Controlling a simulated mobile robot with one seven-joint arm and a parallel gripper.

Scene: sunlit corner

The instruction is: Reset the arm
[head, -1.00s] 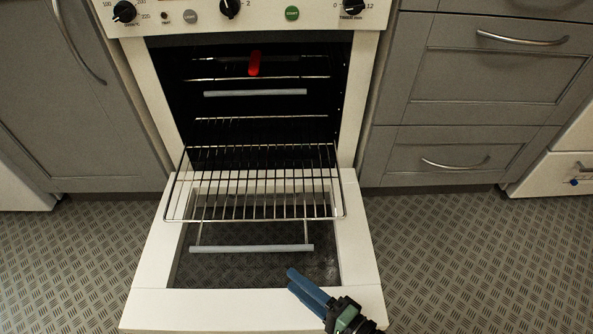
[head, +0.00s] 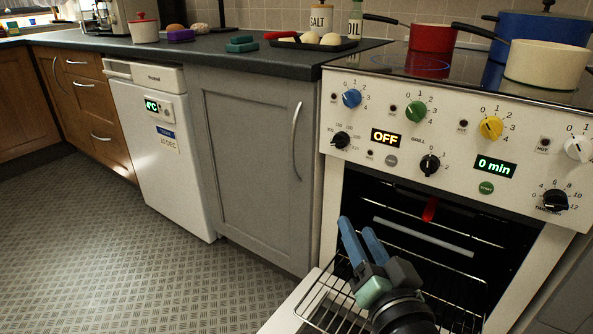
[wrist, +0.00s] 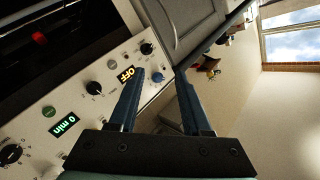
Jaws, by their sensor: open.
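My gripper (head: 360,240) has blue fingers, spread apart with nothing between them. In the head view it is in front of the open oven, above the pulled-out wire rack (head: 340,312), with its fingers pointing up and to the left. In the wrist view the two fingers (wrist: 160,95) show with a clear gap, and the oven's control panel (wrist: 100,90) lies beyond them, turned on its side.
The oven door (head: 290,305) hangs open below the rack. A baking tray (head: 312,43) with pale dough balls sits on the counter left of the hob. Red (head: 432,38) and cream (head: 547,65) pans stand on the hob. The floor (head: 110,240) at left is clear.

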